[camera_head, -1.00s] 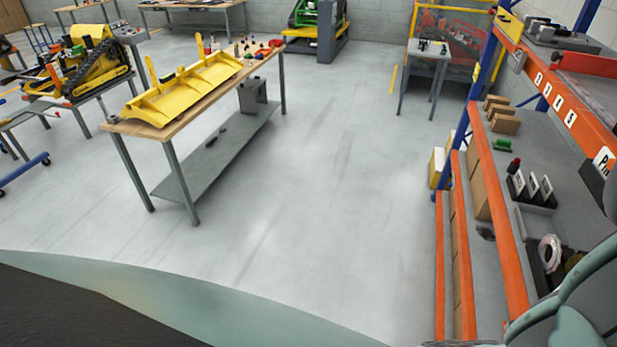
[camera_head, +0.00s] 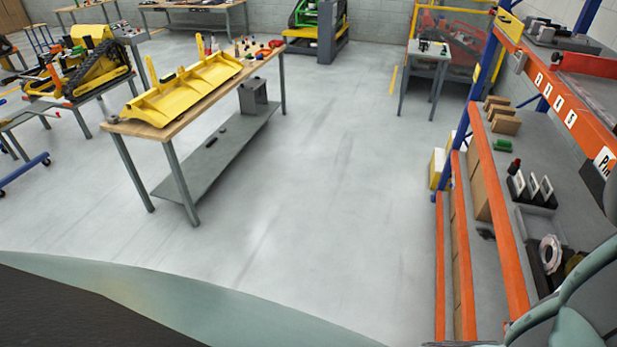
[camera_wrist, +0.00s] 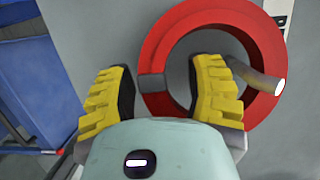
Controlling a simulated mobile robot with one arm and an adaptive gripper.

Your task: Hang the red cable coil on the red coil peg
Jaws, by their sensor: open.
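The red cable coil (camera_wrist: 164,45) is a thick red ring with a grey band on its left side, in the wrist view. A grey peg (camera_wrist: 256,75) with a bright white end starts inside the ring's hole and crosses in front of its right side; the coil appears to be around this peg. No red shows on the peg. My gripper (camera_wrist: 160,72) is open. Its two yellow ribbed fingers stand on either side of the coil's left part, the right finger over the hole. Contact cannot be told. The gripper and this coil cannot be made out in the head view.
A grey panel (camera_wrist: 298,120) lies behind the coil, with a blue surface (camera_wrist: 25,80) at left. In the head view, an orange-edged rack (camera_head: 512,250) with small parts stands at right. A wooden workbench (camera_head: 190,105) stands at left. The floor (camera_head: 330,210) between is clear.

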